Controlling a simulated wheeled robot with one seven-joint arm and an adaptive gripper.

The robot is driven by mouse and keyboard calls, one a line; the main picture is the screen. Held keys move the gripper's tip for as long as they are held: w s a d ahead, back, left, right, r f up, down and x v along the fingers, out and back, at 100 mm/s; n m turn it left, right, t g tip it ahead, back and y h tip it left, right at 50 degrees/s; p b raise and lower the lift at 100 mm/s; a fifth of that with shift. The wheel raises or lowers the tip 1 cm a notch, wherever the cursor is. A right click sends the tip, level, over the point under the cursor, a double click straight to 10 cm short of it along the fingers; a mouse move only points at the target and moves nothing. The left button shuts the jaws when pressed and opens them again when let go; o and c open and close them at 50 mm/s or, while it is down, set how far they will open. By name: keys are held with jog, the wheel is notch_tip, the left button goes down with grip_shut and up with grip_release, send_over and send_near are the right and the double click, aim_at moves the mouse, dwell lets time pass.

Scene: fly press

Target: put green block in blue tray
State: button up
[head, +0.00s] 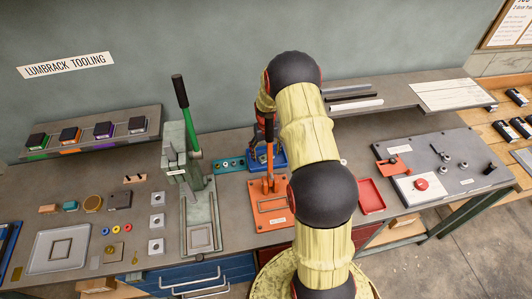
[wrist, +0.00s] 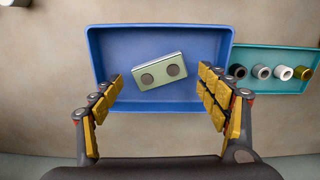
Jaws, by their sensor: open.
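A pale green block (wrist: 159,71) with two dark round spots on its top lies inside the blue tray (wrist: 215,45) in the wrist view, slightly turned. My gripper (wrist: 160,78) is open, with one yellow-padded finger on each side of the block. A gap shows between each finger and the block, so it is not held. In the head view the blue tray (head: 281,160) shows only in part behind the orange press and my arm. The block cannot be made out there.
A teal tray (wrist: 272,52) with several small round parts stands against the blue tray's right side. In the head view, an orange press (head: 270,190) stands in front of the blue tray and a green-handled press (head: 192,155) to its left. A red tray (head: 371,195) is to the right.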

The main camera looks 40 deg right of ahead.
notch_tip(320, 180, up, 12)
dwell(0.4)
jog(key=shift+r, duration=0.1)
dwell(0.4)
